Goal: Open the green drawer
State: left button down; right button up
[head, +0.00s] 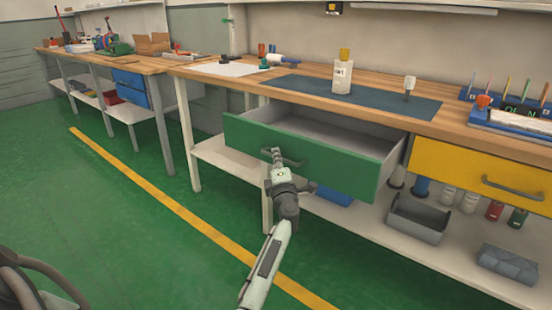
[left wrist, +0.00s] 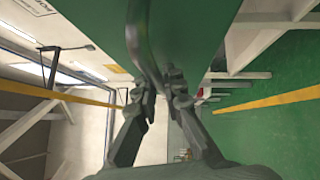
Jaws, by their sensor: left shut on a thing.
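The green drawer (head: 312,152) stands pulled out from the workbench, and its grey, empty-looking inside shows in the head view. Its curved grey handle (head: 283,160) is on the front panel. My left gripper (head: 277,156) is at this handle and shut on it. In the left wrist view the two fingers of my left gripper (left wrist: 160,88) close around the handle bar (left wrist: 148,55), with the green front panel (left wrist: 190,40) right behind it. The gripper hides part of the handle. My right gripper is not in view.
A yellow drawer (head: 483,178) is shut on the right. The wooden benchtop (head: 220,75) holds a blue mat (head: 300,87) and a white bottle (head: 343,76). Below, the shelf (head: 370,222) carries a grey bin (head: 417,219).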

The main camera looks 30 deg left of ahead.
pick_arm(q)
jog(key=shift+d, duration=0.1)
jog(key=c, duration=1.6)
grip_release()
jog(key=shift+r, duration=0.1)
